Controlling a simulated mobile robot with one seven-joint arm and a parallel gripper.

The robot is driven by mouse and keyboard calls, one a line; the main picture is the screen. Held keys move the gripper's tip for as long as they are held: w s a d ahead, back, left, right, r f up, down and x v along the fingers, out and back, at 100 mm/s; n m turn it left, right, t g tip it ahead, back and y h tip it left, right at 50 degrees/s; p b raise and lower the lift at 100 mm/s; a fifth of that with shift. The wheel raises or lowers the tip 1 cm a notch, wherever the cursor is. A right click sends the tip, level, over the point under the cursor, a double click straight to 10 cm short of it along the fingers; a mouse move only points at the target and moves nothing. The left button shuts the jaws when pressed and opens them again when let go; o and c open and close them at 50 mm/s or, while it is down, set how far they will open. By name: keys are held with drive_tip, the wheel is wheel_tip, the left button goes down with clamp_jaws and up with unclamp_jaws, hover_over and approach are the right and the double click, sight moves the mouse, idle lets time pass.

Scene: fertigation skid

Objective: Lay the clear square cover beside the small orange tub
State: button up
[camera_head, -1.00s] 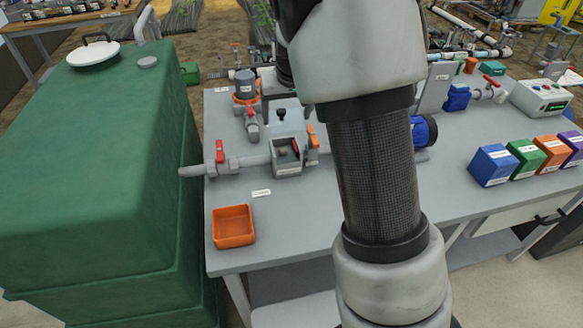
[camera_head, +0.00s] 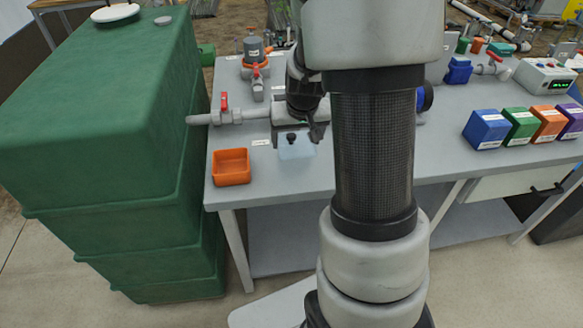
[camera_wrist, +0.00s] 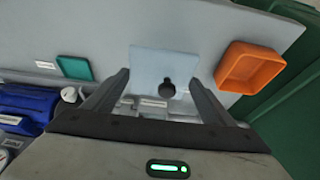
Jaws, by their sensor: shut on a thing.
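The clear square cover (camera_head: 296,151) is a pale, see-through plate with a black knob (camera_head: 291,137). My gripper (camera_head: 298,133) is shut on it by the knob, over the front part of the grey bench. In the wrist view the cover (camera_wrist: 150,62) shows between and beyond my gripper's fingers (camera_wrist: 160,82). The small orange tub (camera_head: 231,167) is open, empty and upright near the bench's front left corner. It stands left of the cover, with a gap between. The tub also shows in the wrist view (camera_wrist: 249,67). I cannot tell whether the cover touches the bench.
Grey pipework with a red-handled valve (camera_head: 225,108) runs behind the tub. A big green tank (camera_head: 110,110) stands left of the bench (camera_head: 262,188). Blue, green, orange and purple boxes (camera_head: 488,128) line the right. A teal tray (camera_wrist: 75,67) shows in the wrist view.

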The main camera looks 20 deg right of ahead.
sight(295, 165)
wheel_tip(295, 165, down, 8)
drive_tip(key=shift+r+b, duration=0.2)
drive_tip(key=shift+b, duration=0.65)
drive_tip(key=shift+f, duration=0.2)
drive_tip(key=o, duration=1.1)
drive_tip(key=shift+r, duration=0.1)
